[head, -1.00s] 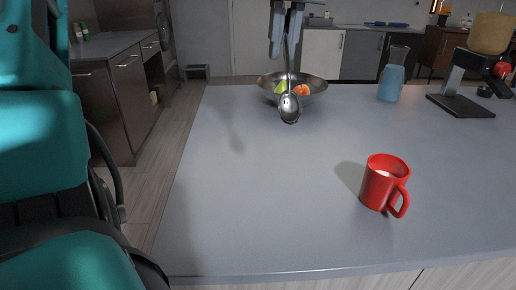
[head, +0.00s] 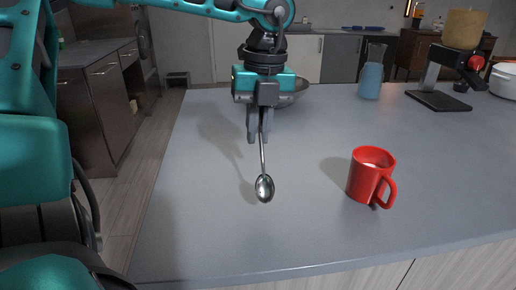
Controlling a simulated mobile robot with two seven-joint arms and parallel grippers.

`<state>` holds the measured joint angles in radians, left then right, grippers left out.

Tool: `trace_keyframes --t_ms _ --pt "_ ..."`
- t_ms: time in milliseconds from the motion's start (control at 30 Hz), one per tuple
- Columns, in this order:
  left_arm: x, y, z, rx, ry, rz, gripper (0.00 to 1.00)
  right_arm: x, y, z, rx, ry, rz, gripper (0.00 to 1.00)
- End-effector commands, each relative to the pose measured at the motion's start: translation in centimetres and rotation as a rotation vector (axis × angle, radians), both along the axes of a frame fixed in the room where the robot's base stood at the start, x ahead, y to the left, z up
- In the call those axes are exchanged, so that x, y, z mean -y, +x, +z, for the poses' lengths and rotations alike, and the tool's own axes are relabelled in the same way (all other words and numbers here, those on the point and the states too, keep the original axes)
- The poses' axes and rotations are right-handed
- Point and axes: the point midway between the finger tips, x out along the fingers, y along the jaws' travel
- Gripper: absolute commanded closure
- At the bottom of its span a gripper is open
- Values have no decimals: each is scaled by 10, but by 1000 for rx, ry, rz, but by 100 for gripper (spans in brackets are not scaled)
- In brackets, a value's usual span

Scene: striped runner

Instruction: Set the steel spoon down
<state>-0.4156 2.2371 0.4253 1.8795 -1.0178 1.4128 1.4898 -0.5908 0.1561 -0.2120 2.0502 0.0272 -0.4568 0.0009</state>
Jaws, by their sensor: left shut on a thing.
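The steel spoon (head: 264,187) hangs bowl-down from my left gripper (head: 259,138), which is shut on the upper part of its handle. The spoon is nearly upright, in front of the fruit bowl and left of the red mug. A shadow lies on the grey counter (head: 220,230) to the left of the spoon. I cannot tell for sure whether the spoon's bowl touches the counter or hangs above it. My right gripper is not in view.
A red mug (head: 370,174) stands to the right of the spoon. The metal bowl (head: 301,91) is partly hidden behind my gripper. A blue carafe (head: 371,77), a dark stand (head: 438,100) and a white pot (head: 504,82) stand farther back. The counter's front left is clear.

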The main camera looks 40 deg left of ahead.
Motion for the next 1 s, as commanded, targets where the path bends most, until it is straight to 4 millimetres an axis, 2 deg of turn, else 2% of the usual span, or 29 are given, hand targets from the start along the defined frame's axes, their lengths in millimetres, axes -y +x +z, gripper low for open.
trace_keyframes --t_ms 267,500,667,700,933,1000 --pt "0 -1 -38 -3 -1 -1 100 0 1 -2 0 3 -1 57" --pt "0 0 -40 1 -1 0 100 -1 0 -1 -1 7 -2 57" --pt "0 0 -45 0 0 0 100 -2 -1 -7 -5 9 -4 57" --pt "0 0 -44 0 0 0 86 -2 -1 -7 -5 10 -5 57" --pt "0 0 -43 -1 -1 0 64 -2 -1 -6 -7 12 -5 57" --pt "0 0 -43 -1 -1 0 62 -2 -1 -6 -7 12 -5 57"
